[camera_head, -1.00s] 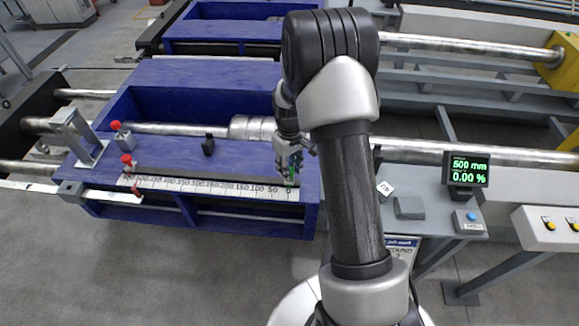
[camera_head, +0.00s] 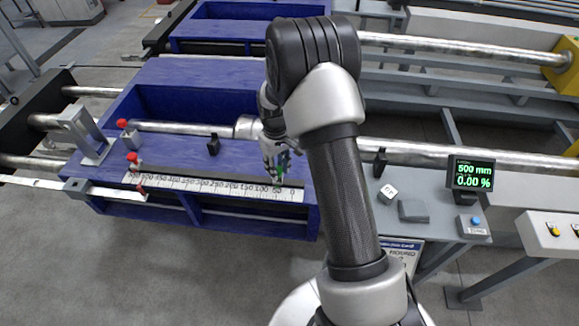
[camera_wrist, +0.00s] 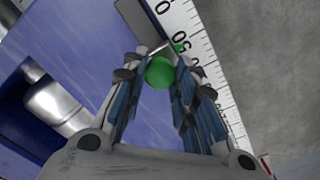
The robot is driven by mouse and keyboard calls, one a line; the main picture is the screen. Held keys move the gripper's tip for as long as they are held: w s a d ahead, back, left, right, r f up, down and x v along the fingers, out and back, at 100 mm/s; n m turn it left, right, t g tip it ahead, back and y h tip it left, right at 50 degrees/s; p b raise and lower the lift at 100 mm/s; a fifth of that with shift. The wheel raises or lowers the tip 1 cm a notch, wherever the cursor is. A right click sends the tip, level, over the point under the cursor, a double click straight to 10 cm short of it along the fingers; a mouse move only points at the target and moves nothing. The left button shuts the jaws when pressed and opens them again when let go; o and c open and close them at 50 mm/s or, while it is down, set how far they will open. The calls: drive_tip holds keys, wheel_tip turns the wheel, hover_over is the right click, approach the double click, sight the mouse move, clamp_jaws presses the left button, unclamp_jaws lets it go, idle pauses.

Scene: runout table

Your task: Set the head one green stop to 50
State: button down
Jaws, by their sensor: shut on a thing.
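The green stop shows as a round green knob (camera_wrist: 160,72) in the wrist view, with a small green tip at the edge of the scale (camera_wrist: 183,42), close to the 50 mark. My gripper (camera_wrist: 157,78) is shut on the knob, with a finger on each side. In the head view my gripper (camera_head: 279,162) is low over the right end of the white scale (camera_head: 215,189). Only a little green of the stop (camera_head: 284,164) shows there, near 50. The fingers hide the rest of it.
Two red-knobbed stops (camera_head: 122,123) (camera_head: 132,157) stand at the left of the blue table (camera_head: 165,75). A black block (camera_head: 213,144) stands behind the scale. A display (camera_head: 472,173) at the right reads 500 mm and 0.00 %.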

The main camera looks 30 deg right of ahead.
drive_tip(key=c, duration=1.3)
unclamp_jaws()
drive_tip(key=shift+r, duration=0.15)
wheel_tip(320, 180, up, 12)
drive_tip(key=shift+f, duration=0.1)
drive_tip(key=s+a+r+m+t, duration=0.1)
drive_tip(key=s+a+r, duration=0.2)
drive_tip(key=s+r, duration=0.4)
drive_tip(key=s+a+r+t, duration=0.1)
drive_tip(key=s+a+r, duration=0.2)
drive_tip(key=s+r, duration=0.35)
drive_tip(key=s+a+r+t, duration=0.1)
drive_tip(key=s, duration=0.4)
drive_tip(key=s+a+r, duration=0.1)
drive_tip(key=s, duration=0.4)
drive_tip(key=s+a+r+m+t, duration=0.1)
drive_tip(key=s+a, duration=0.1)
drive_tip(key=s, duration=0.3)
drive_tip(key=shift+s+t, duration=0.25)
drive_tip(key=shift+t, duration=0.05)
